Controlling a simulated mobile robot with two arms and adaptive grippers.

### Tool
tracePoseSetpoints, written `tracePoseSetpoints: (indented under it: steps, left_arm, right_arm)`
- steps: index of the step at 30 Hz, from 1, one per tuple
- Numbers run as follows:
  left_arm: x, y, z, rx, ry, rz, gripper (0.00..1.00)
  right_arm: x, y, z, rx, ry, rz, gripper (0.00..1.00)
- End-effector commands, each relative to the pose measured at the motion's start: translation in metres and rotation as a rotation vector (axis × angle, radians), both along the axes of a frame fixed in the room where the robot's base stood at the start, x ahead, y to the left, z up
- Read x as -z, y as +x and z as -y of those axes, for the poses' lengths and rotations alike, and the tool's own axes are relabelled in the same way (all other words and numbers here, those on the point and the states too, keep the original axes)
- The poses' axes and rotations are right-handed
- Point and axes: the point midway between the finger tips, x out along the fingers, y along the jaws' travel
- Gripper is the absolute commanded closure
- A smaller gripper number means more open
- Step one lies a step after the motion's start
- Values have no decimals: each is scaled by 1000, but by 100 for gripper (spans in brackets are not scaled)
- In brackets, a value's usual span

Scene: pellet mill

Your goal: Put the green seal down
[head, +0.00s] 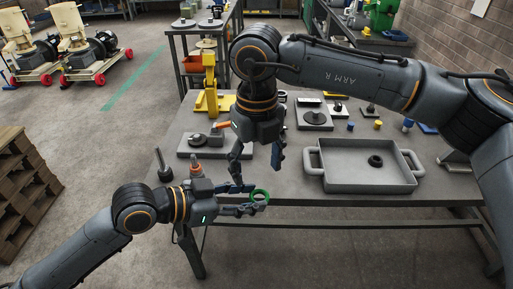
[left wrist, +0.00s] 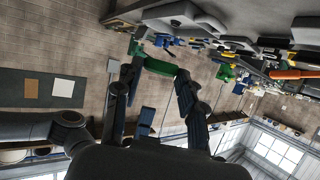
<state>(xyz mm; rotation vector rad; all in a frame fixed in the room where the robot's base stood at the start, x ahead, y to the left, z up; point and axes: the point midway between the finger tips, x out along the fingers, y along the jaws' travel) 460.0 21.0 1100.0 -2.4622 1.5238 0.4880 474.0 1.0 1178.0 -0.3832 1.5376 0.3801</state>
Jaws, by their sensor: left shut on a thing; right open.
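The green seal (head: 260,196) is a ring held at the tips of my left gripper (head: 256,203), just off the front edge of the grey bench (head: 300,180). My left gripper is shut on it. In the left wrist view the green seal (left wrist: 160,67) shows edge-on between the fingertips. My right gripper (head: 258,162) is open and empty, pointing down over the front of the bench, just above and behind the seal in the picture. I cannot tell its exact height above the bench.
A grey tray with handles (head: 340,182) holds a black ring (head: 375,161) at the right. A yellow press (head: 211,85) and a plate with a dark disc (head: 314,116) stand behind. Small blue and yellow pieces lie at the back right. Bare bench lies left of the tray.

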Motion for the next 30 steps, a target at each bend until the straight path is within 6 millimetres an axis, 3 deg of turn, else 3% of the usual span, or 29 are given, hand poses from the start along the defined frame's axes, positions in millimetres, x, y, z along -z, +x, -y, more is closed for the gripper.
tracePoseSetpoints:
  steps: [3,10,15,24,30]
  left_arm:
    - [0,0,0,0,-1,0,100]
    - [0,0,0,0,-1,0,100]
    - [0,0,0,0,-1,0,100]
    - [0,0,0,0,-1,0,100]
    - [0,0,0,0,-1,0,100]
  right_arm:
    - [24,-1,0,0,0,-4,33]
    - [58,0,0,0,1,-2,33]
    - [68,0,0,0,2,-1,33]
    - [70,0,0,0,2,0,33]
    - [70,0,0,-1,2,0,74]
